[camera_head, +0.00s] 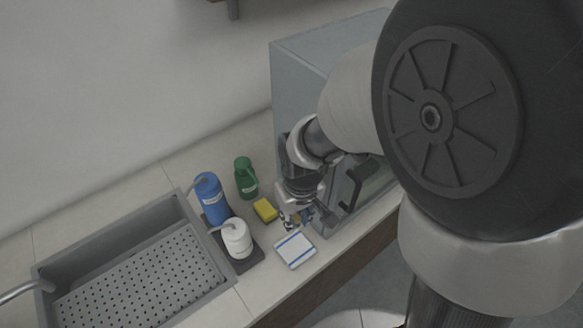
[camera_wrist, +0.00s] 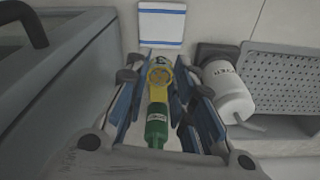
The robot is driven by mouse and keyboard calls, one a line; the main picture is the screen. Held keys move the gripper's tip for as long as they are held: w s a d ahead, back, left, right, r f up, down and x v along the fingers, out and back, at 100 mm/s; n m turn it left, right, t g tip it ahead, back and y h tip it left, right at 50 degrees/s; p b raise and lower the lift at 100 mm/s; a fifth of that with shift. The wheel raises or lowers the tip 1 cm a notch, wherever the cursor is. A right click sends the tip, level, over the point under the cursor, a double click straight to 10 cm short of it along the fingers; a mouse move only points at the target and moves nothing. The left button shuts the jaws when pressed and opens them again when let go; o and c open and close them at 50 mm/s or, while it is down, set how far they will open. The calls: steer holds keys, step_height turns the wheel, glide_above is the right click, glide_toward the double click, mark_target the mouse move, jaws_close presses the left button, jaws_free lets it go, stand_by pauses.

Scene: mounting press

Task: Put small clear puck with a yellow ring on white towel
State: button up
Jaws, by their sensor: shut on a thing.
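My gripper (camera_head: 294,217) is shut on the small clear puck with a yellow ring (camera_wrist: 160,72), which shows between the blue-padded fingers in the wrist view. The fingertips also show in the wrist view (camera_wrist: 162,62). In the head view the puck is too small and covered to make out clearly. The white towel (camera_head: 295,251) with blue stripes lies flat on the counter, just below my gripper in the picture. It also shows at the top of the wrist view (camera_wrist: 161,27), beyond the fingertips, with nothing on it.
A yellow sponge (camera_head: 265,209), a green bottle (camera_head: 245,178), a blue bottle (camera_head: 211,196) and a white pump bottle (camera_head: 237,239) stand left of my gripper. A grey sink (camera_head: 187,304) is farther left. The grey press cabinet (camera_head: 300,75) stands behind my arm.

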step_height(320, 180, down, 14)
steer(key=b, duration=0.4)
steer(key=shift+d+f, duration=0.1)
steer(key=shift+f, duration=0.05)
steer(key=shift+f, duration=0.1)
steer(key=shift+w+f+b, duration=0.1)
steer(key=shift+f+b, duration=0.05)
steer(key=shift+b, duration=0.25)
steer(key=o, duration=0.9)
steer(key=shift+o, duration=0.2)
steer(key=shift+r, duration=0.2)
step_height(320, 180, up, 12)
steer(key=s+p, duration=0.1)
steer(key=p, duration=0.4)
step_height(320, 180, up, 11)
steer(key=m+t, duration=0.2)
glide_above(295, 247)
steer(key=s+d, duration=0.4)
steer(key=d, duration=0.2)
steer(key=s+d+r+m+t, duration=0.1)
steer(key=s+d+r, duration=0.3)
steer(key=s+r, duration=0.4)
steer(key=shift+s+d+r+m+h, duration=0.3)
steer(key=shift+s+d+m, duration=0.1)
steer(key=shift+s+m, duration=0.45)
